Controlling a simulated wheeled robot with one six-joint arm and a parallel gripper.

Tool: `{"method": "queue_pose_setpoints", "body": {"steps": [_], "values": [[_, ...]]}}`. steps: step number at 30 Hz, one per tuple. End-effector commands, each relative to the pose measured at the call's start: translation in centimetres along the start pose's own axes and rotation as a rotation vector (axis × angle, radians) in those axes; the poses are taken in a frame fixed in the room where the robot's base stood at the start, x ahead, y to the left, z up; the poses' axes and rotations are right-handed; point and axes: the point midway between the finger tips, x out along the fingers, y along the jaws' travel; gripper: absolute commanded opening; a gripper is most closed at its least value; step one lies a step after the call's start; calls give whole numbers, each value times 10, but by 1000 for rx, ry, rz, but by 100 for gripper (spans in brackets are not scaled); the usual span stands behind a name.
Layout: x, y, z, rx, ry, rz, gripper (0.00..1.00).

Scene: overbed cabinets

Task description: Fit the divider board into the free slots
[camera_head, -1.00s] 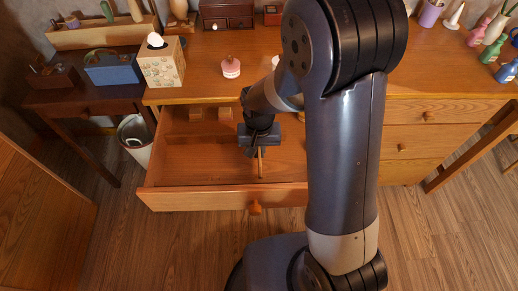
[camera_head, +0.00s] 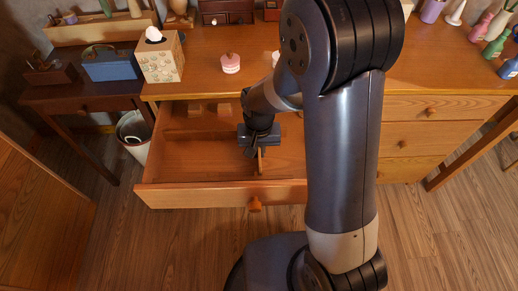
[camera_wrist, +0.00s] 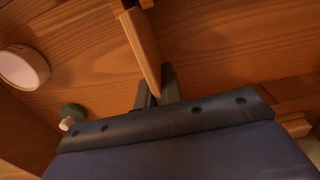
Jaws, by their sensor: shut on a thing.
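The divider board (camera_wrist: 142,48) is a thin wooden strip. My gripper (camera_wrist: 158,88) is shut on one end of it in the wrist view. In the head view my gripper (camera_head: 257,150) is inside the open drawer (camera_head: 165,194), and a thin edge of the board (camera_head: 261,163) shows beside the fingers, towards the drawer front. In the wrist view the board's far end is close to a small wooden block (camera_wrist: 127,4). I cannot tell whether it sits between blocks or touches the drawer floor. Small blocks (camera_head: 195,108) at the drawer's back are partly visible.
A white ring-shaped thing (camera_wrist: 23,67) and a small green thing (camera_wrist: 72,113) lie left of my gripper in the wrist view. My arm hides the drawer's right part in the head view. A pink jar (camera_head: 230,63) and a tissue box (camera_head: 161,57) stand on the desktop.

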Motion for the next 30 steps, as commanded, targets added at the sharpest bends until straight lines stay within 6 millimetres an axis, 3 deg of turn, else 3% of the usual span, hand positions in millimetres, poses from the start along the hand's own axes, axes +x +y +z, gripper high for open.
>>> {"method": "queue_pose_setpoints", "body": {"steps": [10,19,23,30], "values": [[0,0,0,0,0,0,32],[-4,0,0,0,1,0,32],[-21,0,-1,0,4,-2,32],[-71,0,-1,0,5,-2,32]]}}
